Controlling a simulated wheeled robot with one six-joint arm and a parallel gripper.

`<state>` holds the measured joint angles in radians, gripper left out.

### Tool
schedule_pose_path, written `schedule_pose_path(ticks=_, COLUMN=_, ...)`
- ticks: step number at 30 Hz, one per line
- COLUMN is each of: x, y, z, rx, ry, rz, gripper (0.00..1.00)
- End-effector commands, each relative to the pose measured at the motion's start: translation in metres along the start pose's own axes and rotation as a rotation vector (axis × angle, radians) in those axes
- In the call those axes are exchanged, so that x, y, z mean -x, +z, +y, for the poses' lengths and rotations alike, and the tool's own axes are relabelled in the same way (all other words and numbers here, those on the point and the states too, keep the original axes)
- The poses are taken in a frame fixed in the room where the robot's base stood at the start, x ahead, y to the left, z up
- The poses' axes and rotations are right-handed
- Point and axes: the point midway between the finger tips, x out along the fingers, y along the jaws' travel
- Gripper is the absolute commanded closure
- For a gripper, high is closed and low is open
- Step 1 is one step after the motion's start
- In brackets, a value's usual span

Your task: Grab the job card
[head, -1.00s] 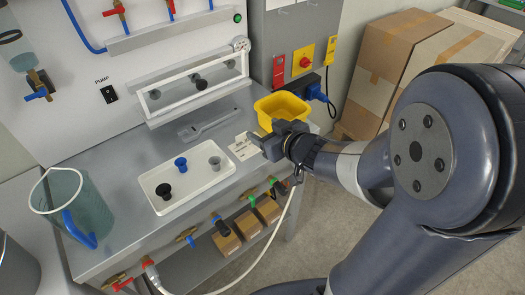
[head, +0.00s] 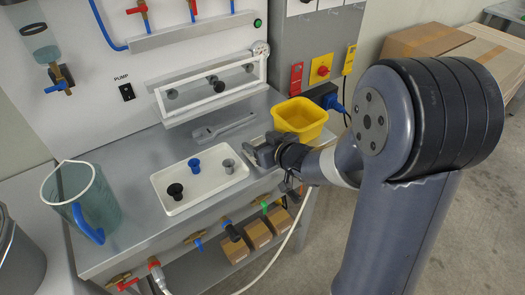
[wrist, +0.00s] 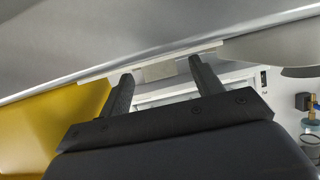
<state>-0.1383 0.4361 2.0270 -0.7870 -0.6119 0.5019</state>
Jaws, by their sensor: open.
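The job card (head: 257,141) is a small pale card lying on the grey bench, left of the yellow bin. In the head view my gripper (head: 252,155) is right at it and hides most of it. In the wrist view my gripper (wrist: 160,68) is open, with its two dark fingers apart. A thin pale strip and a beige piece (wrist: 158,70) show between the fingertips, seen nearly edge-on; this appears to be the card. I cannot tell whether the fingers touch it.
The yellow bin (head: 300,118) stands close behind my gripper. A white tray (head: 208,192) with black, blue and grey knobs lies to the left. A grey tool (head: 222,127) lies behind the card. A clear jug (head: 85,203) stands at far left. Valves line the bench front.

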Motion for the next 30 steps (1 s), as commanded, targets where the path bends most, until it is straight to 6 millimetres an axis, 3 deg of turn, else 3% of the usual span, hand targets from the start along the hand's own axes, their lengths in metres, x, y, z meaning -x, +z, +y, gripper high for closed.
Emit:
schedule_pose_path(ticks=10, x=-0.0085, y=-0.0004, z=0.0002, rx=0.0, ry=0.001, rz=0.001, gripper=0.39)
schedule_pose_path(ticks=27, x=-0.0083, y=-0.0004, z=0.0002, rx=0.0, ry=0.001, rz=0.0, gripper=0.86)
schedule_pose_path(ticks=30, x=-0.0083, y=-0.0004, z=0.0002, rx=0.0, ry=0.001, rz=0.0, gripper=0.86)
